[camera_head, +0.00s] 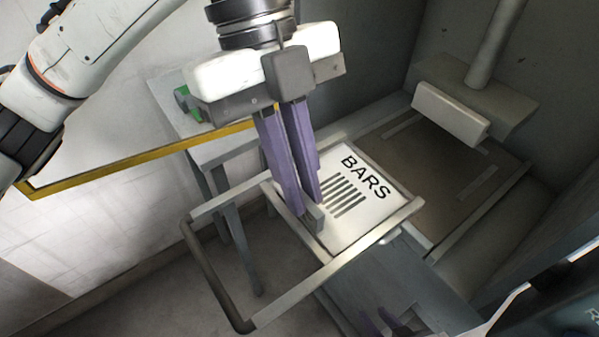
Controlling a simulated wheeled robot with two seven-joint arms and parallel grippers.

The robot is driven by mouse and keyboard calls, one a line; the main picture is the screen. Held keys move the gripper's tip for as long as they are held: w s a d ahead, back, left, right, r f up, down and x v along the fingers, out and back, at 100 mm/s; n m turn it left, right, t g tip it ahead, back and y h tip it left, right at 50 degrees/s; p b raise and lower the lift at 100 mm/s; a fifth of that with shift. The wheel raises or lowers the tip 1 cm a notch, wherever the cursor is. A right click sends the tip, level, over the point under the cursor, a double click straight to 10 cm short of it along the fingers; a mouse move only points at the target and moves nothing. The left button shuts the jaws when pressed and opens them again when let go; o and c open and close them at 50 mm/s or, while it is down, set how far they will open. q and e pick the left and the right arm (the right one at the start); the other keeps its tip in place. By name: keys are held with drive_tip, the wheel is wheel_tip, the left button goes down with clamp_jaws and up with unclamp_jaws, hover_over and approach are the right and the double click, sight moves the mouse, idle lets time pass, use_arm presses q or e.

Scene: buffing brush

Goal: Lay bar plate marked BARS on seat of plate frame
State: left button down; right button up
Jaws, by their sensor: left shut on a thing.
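The white bar plate (372,222) carries the black word BARS and several dark bars. It is over the right part of the grey plate frame (322,285), whose U-shaped handle side sticks out to the left. I cannot tell whether the plate touches the seat, which it hides. My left gripper (314,208) points down with its purple fingers shut at the plate's left part, near a small grey upright piece. The fingers hide part of the plate. My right gripper (385,322) shows only in part at the bottom edge, away from the plate; its opening is unclear.
A grey machine with a pale block (451,114) on a post stands over a dark bed (428,170) at the right. A grey side table (168,95) with a green item (187,103) is behind my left gripper. A yellow strip (120,165) runs at the left.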

use_arm(q)
drive_tip(key=c, duration=1.8)
unclamp_jaws()
drive_tip(key=shift+o, duration=0.2)
drive_tip(key=p+v, duration=0.1)
drive_tip(key=v, duration=0.9)
drive_tip(key=shift+r, duration=0.15)
